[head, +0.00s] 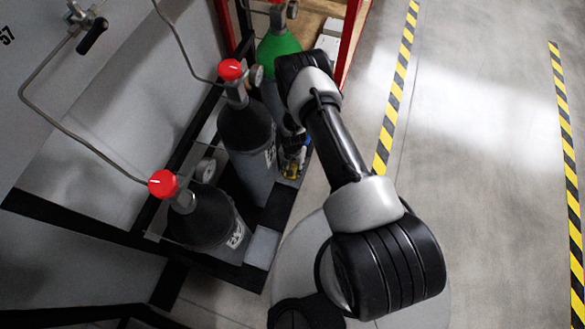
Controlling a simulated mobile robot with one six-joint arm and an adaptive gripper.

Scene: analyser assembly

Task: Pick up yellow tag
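A small yellow patch (291,170) shows in the head view, right of the middle black gas cylinder and left of my arm. It may be the yellow tag, but it is too small and partly covered to be sure. Dark parts beside it look like the end of my arm with my gripper (293,153), pointing down. The fingers cannot be made out, so I cannot tell whether they are open or shut, or whether they touch the yellow patch. My upper arm hides part of this area.
Two black cylinders (247,135) (205,222) with red caps and a green-topped cylinder (277,50) stand in a dark rack at left. A red post (352,35) rises behind. Grey floor (470,170) with yellow-black stripes (396,90) is clear at right.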

